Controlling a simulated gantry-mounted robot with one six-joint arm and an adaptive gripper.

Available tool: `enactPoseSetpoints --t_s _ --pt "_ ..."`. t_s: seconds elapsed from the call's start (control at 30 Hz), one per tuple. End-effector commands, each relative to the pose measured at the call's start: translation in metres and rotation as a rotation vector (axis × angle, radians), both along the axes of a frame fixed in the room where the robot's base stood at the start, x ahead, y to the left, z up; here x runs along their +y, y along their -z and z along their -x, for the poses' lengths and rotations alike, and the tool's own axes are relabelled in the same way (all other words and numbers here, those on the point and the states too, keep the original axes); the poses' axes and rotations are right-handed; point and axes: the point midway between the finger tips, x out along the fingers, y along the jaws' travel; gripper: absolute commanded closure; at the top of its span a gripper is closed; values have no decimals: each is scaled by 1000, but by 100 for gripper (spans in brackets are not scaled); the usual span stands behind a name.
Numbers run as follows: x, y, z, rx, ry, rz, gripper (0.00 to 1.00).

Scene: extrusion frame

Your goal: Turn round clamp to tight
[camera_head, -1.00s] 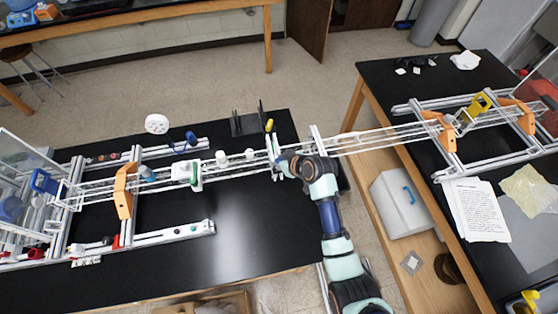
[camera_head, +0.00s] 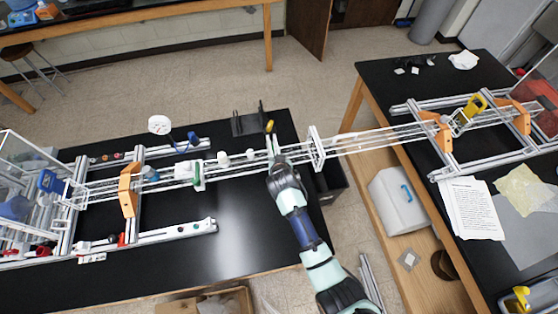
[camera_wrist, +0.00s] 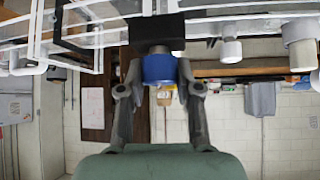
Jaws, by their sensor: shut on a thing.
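A round blue clamp knob (camera_wrist: 159,68) sits under a black block (camera_wrist: 155,28) in the wrist view. My gripper (camera_wrist: 159,82) has one finger on each side of the knob and is shut on it. In the head view my gripper (camera_head: 279,166) is at the long rail assembly, left of the white upright plate (camera_head: 316,148). My wrist hides the knob there, and its tightness cannot be told.
Long rails (camera_head: 230,163) run across the black table and over the gap to the right table. White fittings and orange brackets (camera_head: 128,190) stand along them. A black stand (camera_head: 247,124) is behind my gripper.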

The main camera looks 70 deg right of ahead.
Motion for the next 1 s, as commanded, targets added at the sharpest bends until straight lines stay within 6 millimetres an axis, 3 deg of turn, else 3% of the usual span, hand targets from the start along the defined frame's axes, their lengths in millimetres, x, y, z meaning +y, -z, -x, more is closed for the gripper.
enactPoseSetpoints --t_s 0.5,1.0 --pt "0 1 -1 -4 337 0 100" --pt "0 0 0 -2 400 -1 100"
